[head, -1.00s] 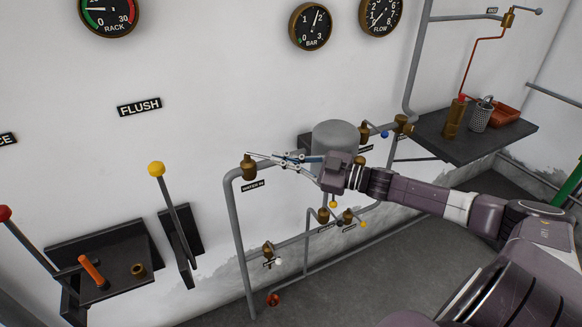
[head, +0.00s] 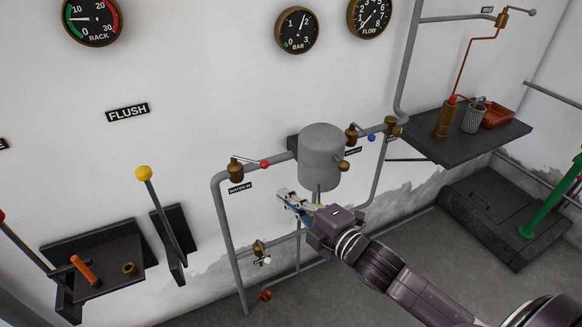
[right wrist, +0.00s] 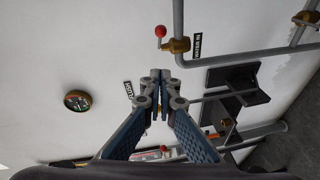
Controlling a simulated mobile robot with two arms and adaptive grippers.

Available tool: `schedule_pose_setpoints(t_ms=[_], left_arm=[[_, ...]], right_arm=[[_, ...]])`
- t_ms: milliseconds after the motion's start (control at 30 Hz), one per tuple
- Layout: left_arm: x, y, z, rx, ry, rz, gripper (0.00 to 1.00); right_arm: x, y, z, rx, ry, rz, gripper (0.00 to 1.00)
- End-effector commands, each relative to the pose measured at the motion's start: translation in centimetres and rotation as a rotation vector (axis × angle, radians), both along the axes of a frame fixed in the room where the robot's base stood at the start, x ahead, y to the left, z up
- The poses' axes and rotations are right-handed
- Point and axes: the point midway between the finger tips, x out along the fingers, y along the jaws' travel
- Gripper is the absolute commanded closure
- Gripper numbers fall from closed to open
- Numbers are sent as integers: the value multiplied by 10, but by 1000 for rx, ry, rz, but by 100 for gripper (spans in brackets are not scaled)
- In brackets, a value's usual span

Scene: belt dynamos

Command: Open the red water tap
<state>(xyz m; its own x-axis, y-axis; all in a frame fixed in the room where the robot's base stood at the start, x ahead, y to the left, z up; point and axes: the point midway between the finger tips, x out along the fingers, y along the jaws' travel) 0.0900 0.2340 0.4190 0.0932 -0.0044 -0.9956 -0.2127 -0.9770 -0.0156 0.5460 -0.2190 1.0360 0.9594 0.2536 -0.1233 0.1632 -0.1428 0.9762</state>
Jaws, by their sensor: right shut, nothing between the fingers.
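The red water tap has a brass body (head: 236,169) on the grey pipe above the "WATER IN" label. Its lever ends in a red ball (head: 265,164) and lies roughly along the pipe, pointing right toward the grey tank. In the right wrist view the red ball (right wrist: 160,31) and brass body (right wrist: 176,45) show beyond the fingers, toward the top. My right gripper (head: 283,196) is shut and empty, below and to the right of the tap, apart from it. Its closed fingers (right wrist: 160,78) show in the wrist view. My left gripper is out of view.
A grey tank (head: 322,160) stands just right of the tap, with a blue-ball valve (head: 371,138) beyond it. A small white-handled valve (head: 260,250) sits on the lower pipe. A yellow-knobbed lever (head: 160,205) stands left. The wall between lever and pipe is clear.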

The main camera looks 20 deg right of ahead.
Motion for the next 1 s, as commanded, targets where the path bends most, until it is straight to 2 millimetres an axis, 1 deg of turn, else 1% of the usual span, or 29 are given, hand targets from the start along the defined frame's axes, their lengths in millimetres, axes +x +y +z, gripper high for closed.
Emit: schedule_pose_setpoints(t_ms=[133, 267, 367, 833, 1000], left_arm=[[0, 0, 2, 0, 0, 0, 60], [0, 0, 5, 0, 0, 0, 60], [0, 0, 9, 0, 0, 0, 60], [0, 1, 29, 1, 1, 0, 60], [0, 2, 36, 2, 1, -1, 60]], right_arm=[[-2, 1, 3, -42, 0, -13, 100], [7, 3, 3, -45, -2, -14, 100], [20, 6, 2, -43, -2, -14, 100], [96, 26, -8, -43, -2, -13, 100], [112, 12, -14, -46, 2, -13, 100]])
